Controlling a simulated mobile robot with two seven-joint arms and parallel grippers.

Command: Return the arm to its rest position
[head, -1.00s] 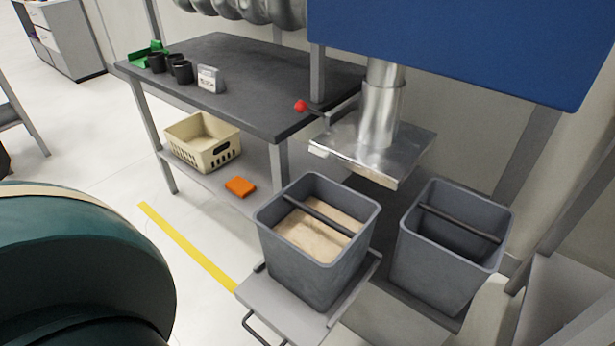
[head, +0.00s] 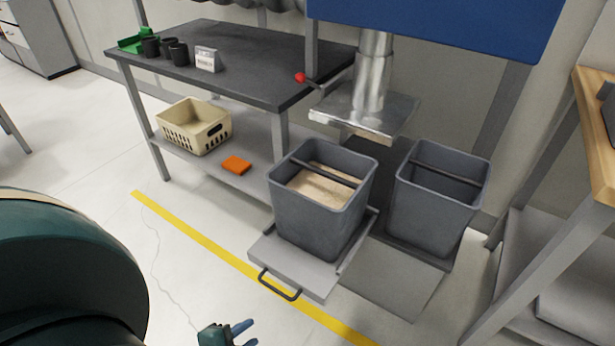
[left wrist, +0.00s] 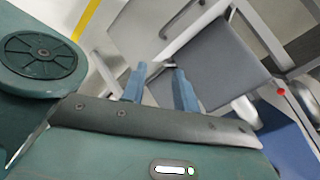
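My left gripper (head: 243,333) shows at the bottom edge of the head view, with two blue fingers reaching right. In the left wrist view its fingers (left wrist: 158,76) are apart, with nothing visibly held between them. It is over the floor, below and left of the pull-out tray's dark handle (head: 279,284) in the picture. My large teal arm link covers the lower left of the head view. My right gripper is not in view.
One grey bin (head: 318,222) with tan contents stands on the pull-out tray (head: 298,266); another grey bin (head: 432,217) stands right of it. A dark-topped bench (head: 245,72) is behind, a wood-topped table (head: 599,140) at right. Floor at left is clear.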

